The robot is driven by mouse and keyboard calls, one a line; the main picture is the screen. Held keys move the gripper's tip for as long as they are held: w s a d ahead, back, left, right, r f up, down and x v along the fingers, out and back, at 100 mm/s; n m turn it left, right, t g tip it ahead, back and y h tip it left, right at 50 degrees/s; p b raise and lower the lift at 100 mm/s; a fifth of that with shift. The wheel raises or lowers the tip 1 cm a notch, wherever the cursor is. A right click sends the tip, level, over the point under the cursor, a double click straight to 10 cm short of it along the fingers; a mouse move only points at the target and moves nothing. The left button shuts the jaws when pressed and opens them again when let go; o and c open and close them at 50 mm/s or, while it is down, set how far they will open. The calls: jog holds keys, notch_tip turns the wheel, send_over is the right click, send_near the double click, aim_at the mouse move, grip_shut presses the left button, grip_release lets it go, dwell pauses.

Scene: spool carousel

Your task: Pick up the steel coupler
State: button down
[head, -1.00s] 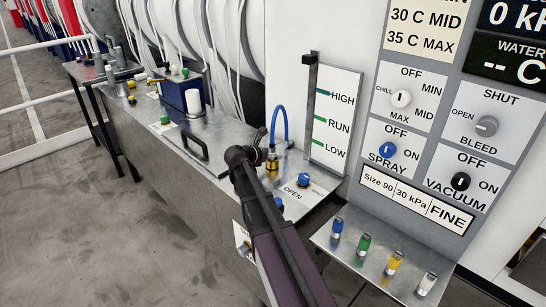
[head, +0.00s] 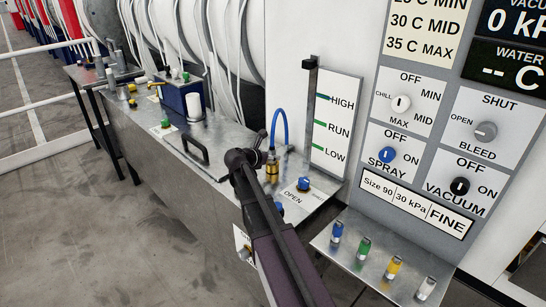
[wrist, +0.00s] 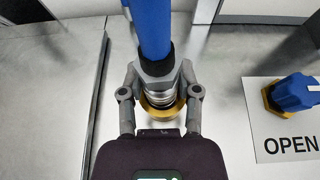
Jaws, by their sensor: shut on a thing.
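The steel coupler (wrist: 158,90) is on the end of the blue hose (wrist: 153,28), below its dark sleeve. It sits upright in or just over a brass ring fitting (wrist: 168,112); I cannot tell whether it is still locked there. My gripper (wrist: 159,78) is shut on the coupler, one finger on each side. In the head view the blue hose (head: 283,124) arches above the brass fitting (head: 272,170), and my dark arm hides part of the bench in front of it.
A blue knob (wrist: 292,93) on an OPEN label stands right of the coupler. A level board (head: 337,125) rises behind the bench. A shelf (head: 345,258) with several coloured-top fittings is at lower right. A black handle (head: 195,151) lies left.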

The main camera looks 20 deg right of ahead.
jog(key=shift+r+p, duration=4.45)
jog(key=shift+r, duration=0.2)
